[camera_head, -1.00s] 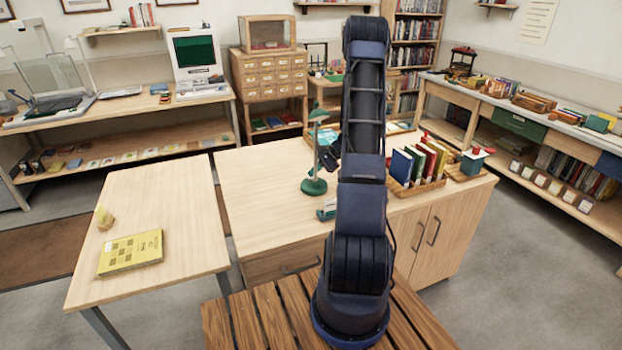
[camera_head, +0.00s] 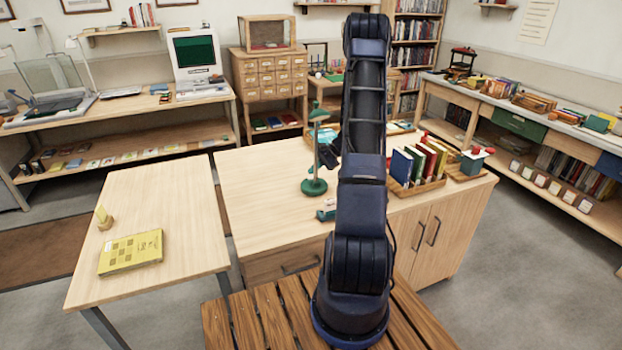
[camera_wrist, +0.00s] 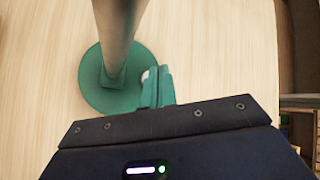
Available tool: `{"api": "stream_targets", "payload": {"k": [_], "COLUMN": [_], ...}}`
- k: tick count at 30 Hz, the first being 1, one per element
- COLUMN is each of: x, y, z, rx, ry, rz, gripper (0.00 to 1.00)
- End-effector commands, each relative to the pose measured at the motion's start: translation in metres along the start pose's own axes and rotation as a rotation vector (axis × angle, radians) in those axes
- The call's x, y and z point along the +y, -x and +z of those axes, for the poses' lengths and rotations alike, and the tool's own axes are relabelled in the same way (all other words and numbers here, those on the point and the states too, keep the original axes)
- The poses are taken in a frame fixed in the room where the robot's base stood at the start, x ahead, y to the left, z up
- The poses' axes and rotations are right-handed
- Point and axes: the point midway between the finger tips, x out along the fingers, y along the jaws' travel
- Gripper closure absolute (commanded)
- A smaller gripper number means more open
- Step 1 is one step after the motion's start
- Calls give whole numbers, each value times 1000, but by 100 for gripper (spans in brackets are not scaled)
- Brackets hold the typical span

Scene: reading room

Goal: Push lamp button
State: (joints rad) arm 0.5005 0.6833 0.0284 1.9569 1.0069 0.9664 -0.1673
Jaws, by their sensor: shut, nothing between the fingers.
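The green lamp (camera_head: 314,187) stands upright on the wooden desk, left of my arm. Its round green base (camera_wrist: 92,90) and its pole, blurred and close to the camera, also show in the wrist view. My gripper (camera_wrist: 158,76) is shut and empty, its teal fingers together over the right edge of the lamp base. A small pale spot (camera_wrist: 146,75) shows just left of the fingertips; I cannot tell whether it is the lamp button or whether the fingers touch it. In the head view my gripper (camera_head: 329,156) is a dark shape beside the lamp's pole, partly hidden.
A wooden rack of books (camera_head: 420,186) stands to the right. The desk left of the lamp is clear. A yellow book (camera_head: 130,252) lies on the left table.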

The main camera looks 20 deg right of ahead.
Motion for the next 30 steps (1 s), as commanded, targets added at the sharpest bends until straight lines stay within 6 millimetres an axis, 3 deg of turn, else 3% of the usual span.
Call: {"api": "stream_targets", "payload": {"k": [11, 30], "x": [-3, -29], "y": [4, 39], "z": [3, 28], "rx": [0, 0], "ry": [0, 0], "rz": [-1, -1], "gripper": [100, 100]}}
